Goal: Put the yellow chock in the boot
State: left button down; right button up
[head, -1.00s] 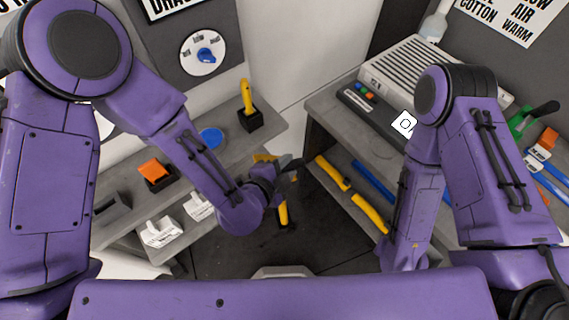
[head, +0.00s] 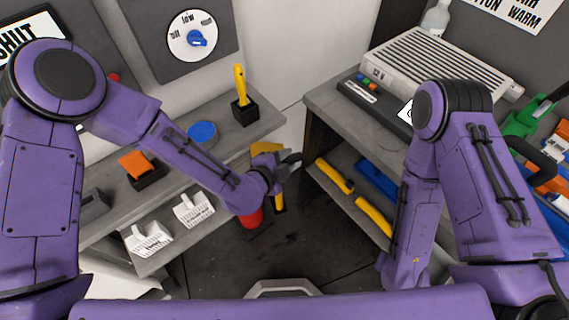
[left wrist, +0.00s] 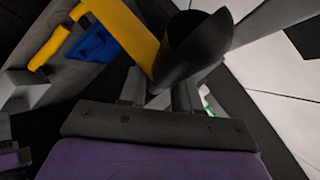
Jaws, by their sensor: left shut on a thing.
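My left gripper (head: 284,168) is shut on a yellow and black tool (head: 266,149). It has a dark, hollow, open end, clear in the left wrist view (left wrist: 198,48), and a yellow part beside it. A yellow length (head: 280,200) also shows below the gripper. I cannot tell for sure whether this tool is the yellow chock. Other yellow pieces (head: 334,176) lie on the right lower shelf. A yellow-handled piece (head: 239,80) stands upright in a black block (head: 244,112) on the left shelf. I cannot pick out the boot for certain. My right gripper is out of view.
A red cylinder (head: 250,219) stands below my left gripper. The left shelf holds a blue disc (head: 202,132) and an orange block (head: 137,164); white baskets (head: 194,210) sit lower. A ribbed grey machine (head: 435,70) is on the right counter. The dark floor at centre is mostly clear.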

pick_arm(q)
jog(key=shift+w+a+f, duration=0.3)
jog(key=shift+w+f, duration=0.1)
jog(key=shift+w, duration=0.15)
jog(key=c, duration=0.8)
grip_release()
jog(key=shift+w+f, duration=0.15)
jog(key=shift+f, duration=0.05)
jog(key=shift+a, duration=0.1)
jog(key=shift+s+r, duration=0.4)
jog(key=shift+r, duration=0.05)
jog(key=p+v, duration=0.3)
jog(key=v, duration=0.8)
jog(key=shift+s+r, duration=0.15)
jog(key=shift+r, duration=0.1)
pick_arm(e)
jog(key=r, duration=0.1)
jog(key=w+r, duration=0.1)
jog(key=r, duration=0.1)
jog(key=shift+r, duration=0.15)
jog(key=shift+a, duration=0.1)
